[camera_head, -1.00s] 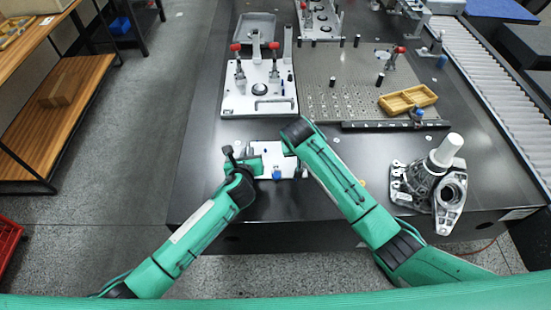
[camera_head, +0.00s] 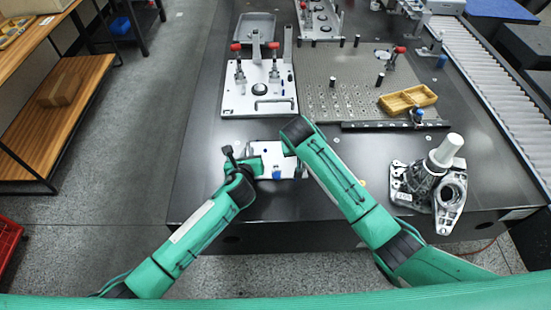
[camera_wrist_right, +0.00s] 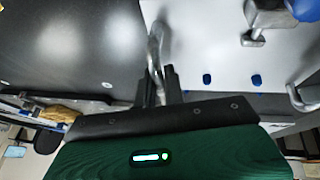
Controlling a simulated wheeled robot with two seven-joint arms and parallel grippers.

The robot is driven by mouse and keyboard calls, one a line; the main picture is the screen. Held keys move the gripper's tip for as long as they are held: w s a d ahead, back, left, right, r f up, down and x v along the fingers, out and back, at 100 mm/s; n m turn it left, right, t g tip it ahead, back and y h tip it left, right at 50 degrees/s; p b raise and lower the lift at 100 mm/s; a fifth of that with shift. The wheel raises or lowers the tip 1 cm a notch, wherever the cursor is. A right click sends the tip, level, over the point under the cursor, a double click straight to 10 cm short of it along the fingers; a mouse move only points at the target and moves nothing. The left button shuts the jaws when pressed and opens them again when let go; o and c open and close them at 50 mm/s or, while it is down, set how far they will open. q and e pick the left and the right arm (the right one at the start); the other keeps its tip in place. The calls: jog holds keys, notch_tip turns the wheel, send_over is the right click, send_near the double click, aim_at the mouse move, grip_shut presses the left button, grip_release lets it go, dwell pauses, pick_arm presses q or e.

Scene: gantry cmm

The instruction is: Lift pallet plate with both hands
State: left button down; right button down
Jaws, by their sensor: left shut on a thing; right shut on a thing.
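The white pallet plate (camera_head: 272,158) is at the front of the dark table, between my two arms. A blue-knobbed clamp stands on it. My left gripper (camera_head: 262,165) is shut at the plate's left side; its fingertips are hard to make out. My right gripper is hidden behind its own arm in the head view. In the right wrist view, my right gripper (camera_wrist_right: 160,82) is shut on a curved metal handle (camera_wrist_right: 154,42) at the edge of the plate (camera_wrist_right: 222,62). I cannot tell whether the plate is clear of the table.
A larger white fixture plate (camera_head: 245,105) with red-knobbed clamps lies behind. A perforated plate (camera_head: 345,90) holds pins and a yellow tray (camera_head: 408,99). A metal casting (camera_head: 430,185) stands at the right, near a roller conveyor (camera_head: 500,95). Bare table lies left of the pallet plate.

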pick_arm(q)
jog(key=shift+a+r, duration=0.1)
jog(key=shift+r, duration=0.05)
pick_arm(e)
jog(key=shift+w+r, duration=0.1)
jog(key=shift+r, duration=0.05)
